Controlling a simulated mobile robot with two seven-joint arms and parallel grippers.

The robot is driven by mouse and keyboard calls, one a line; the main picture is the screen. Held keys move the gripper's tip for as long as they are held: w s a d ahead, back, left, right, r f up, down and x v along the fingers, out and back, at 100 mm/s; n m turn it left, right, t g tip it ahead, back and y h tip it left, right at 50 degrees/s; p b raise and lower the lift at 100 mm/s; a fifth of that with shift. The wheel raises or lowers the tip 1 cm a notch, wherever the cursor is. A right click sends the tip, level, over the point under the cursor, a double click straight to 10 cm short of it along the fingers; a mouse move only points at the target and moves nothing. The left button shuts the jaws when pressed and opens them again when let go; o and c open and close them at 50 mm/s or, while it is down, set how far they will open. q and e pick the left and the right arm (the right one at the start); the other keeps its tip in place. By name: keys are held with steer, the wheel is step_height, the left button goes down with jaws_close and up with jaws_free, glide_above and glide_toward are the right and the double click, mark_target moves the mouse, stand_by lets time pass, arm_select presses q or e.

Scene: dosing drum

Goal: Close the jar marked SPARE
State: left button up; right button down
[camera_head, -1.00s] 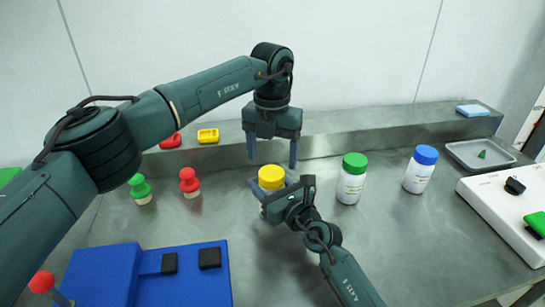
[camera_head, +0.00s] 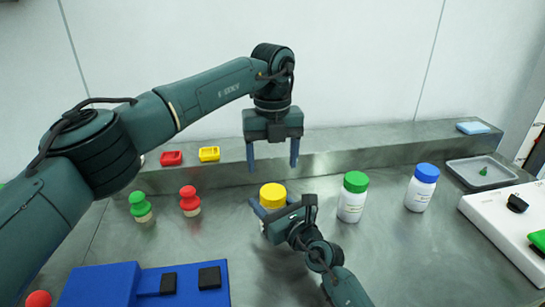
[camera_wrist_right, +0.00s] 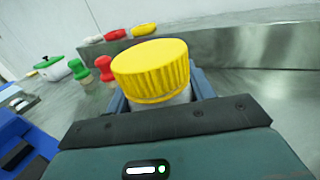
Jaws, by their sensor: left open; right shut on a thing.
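A white jar with a yellow ribbed lid (camera_head: 273,195) stands on the steel table. In the right wrist view its yellow lid (camera_wrist_right: 152,70) sits on top of the jar, with a little of the white body below. My right gripper (camera_head: 272,209) is shut around this jar's body, under the lid. My left gripper (camera_head: 272,163) is open and empty, pointing down above the yellow lid and apart from it. A green-lidded jar (camera_head: 352,203) and a blue-lidded jar (camera_head: 420,192) stand to the right. The label print is too small to read, so I cannot tell which says SPARE.
Green (camera_head: 140,206) and red (camera_head: 189,201) knobbed pieces stand left. A blue fixture (camera_head: 125,285) lies front left. A grey tray (camera_head: 462,176) and white device (camera_head: 490,222) are right. The raised back ledge (camera_head: 350,150) carries small red and yellow pieces.

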mark_target(273, 191)
arm_select(q)
steer(key=shift+f, duration=4)
steer(key=c, duration=1)
steer(key=m, duration=0.6)
steer(key=shift+a, duration=0.1)
steer(key=o, duration=0.9)
steer(key=shift+o, duration=0.9)
steer(key=shift+d, duration=0.25)
